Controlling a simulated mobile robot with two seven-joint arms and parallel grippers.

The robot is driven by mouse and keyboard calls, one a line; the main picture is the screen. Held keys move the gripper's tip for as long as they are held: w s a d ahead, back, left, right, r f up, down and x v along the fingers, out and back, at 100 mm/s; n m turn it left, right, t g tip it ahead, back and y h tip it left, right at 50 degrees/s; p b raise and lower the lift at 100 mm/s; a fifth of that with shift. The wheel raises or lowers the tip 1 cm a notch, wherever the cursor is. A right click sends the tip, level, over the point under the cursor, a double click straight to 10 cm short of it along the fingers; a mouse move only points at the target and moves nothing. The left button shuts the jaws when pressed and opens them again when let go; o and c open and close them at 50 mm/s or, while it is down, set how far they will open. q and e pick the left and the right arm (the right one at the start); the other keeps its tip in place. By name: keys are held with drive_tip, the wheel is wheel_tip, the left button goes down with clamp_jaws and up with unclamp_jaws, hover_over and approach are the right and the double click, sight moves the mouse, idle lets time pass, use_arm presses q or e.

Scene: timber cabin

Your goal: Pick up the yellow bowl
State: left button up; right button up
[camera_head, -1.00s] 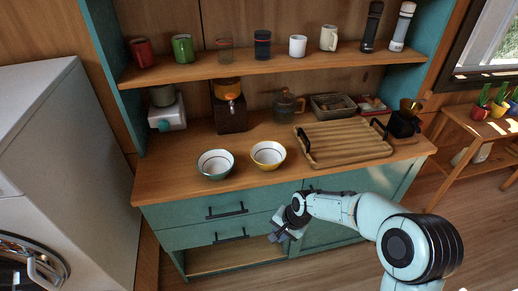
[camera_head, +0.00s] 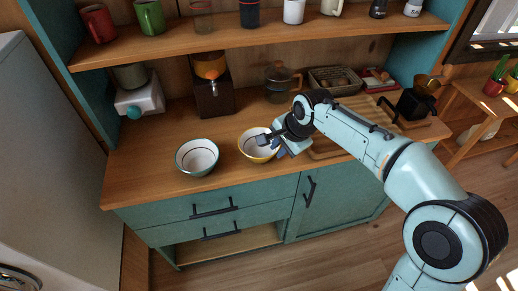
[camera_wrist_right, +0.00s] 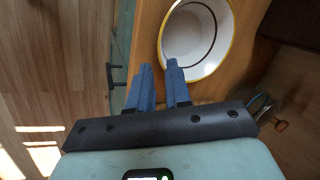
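The yellow bowl (camera_head: 251,148), white inside with a yellow rim and a dark ring, stands upright on the wooden counter. My right gripper (camera_head: 272,146) is at its right edge and hides part of that side. In the right wrist view the bowl (camera_wrist_right: 202,38) lies ahead of the fingers. The right gripper (camera_wrist_right: 158,66) is open there, with a gap between its blue fingers. One finger overlaps the bowl's rim and the other is outside it; I cannot tell whether they touch it. My left gripper is not in view.
A teal-rimmed bowl (camera_head: 197,157) stands left of the yellow bowl. A wooden tray (camera_head: 325,148) lies to the right, partly behind my arm. A coffee grinder (camera_head: 213,95) and a glass pot (camera_head: 278,85) stand behind. A mug shelf (camera_head: 220,46) overhangs the back.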

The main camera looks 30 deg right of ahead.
sight(270, 157)
drive_tip(key=x, duration=0.5)
drive_tip(key=b+x, duration=0.1)
drive_tip(key=x, duration=0.1)
drive_tip(key=shift+w+a+f, duration=0.25)
drive_tip(key=shift+w+a, duration=0.05)
drive_tip(key=shift+r, duration=0.1)
clamp_jaws()
